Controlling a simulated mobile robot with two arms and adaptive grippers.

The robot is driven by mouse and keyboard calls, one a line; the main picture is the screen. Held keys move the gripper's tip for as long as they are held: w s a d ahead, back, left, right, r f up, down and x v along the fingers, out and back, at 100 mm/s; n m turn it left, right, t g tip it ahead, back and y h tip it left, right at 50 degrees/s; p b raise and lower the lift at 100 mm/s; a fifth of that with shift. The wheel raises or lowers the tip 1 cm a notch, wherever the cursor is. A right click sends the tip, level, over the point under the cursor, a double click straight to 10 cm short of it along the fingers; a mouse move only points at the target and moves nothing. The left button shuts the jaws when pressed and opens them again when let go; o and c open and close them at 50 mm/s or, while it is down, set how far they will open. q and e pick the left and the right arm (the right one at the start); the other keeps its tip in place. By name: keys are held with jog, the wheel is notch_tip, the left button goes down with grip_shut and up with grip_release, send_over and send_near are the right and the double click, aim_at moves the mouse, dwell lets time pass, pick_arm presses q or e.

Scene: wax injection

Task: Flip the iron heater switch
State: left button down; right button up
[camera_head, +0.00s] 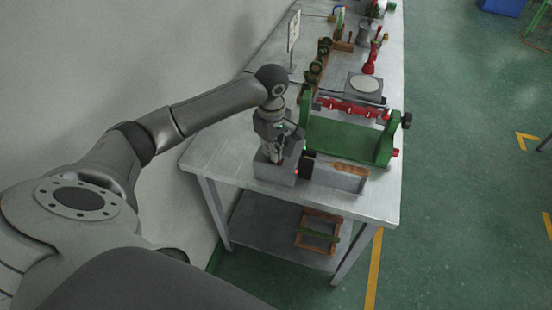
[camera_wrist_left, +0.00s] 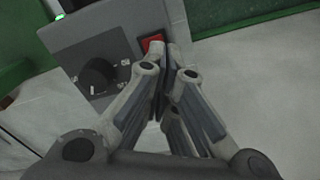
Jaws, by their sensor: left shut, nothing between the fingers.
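The iron heater is a grey box (camera_head: 275,172) at the near left corner of the metal table in the head view. In the left wrist view the grey box (camera_wrist_left: 85,35) shows a black round knob (camera_wrist_left: 97,76) and a red switch (camera_wrist_left: 151,43). My left gripper (camera_wrist_left: 172,50) is shut and empty, with its fingertips right at the red switch and covering part of it. I cannot tell whether the tips touch it. In the head view my left gripper (camera_head: 275,155) points down over the box. My right gripper is not in view.
A green machine frame (camera_head: 345,138) with a red bar (camera_head: 350,108) stands right of the box on the metal table (camera_head: 218,150). A wooden frame (camera_head: 318,232) lies on the lower shelf. The green floor at right is open.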

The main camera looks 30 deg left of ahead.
pick_arm(q)
jog(key=shift+f+b, duration=0.5)
jog(key=shift+s, duration=0.1)
jog(key=shift+r+p, duration=0.55)
jog(key=shift+r, duration=0.25)
jog(key=shift+r+p, duration=1.25)
jog(key=shift+r, duration=1.5)
jog(key=shift+f, duration=0.1)
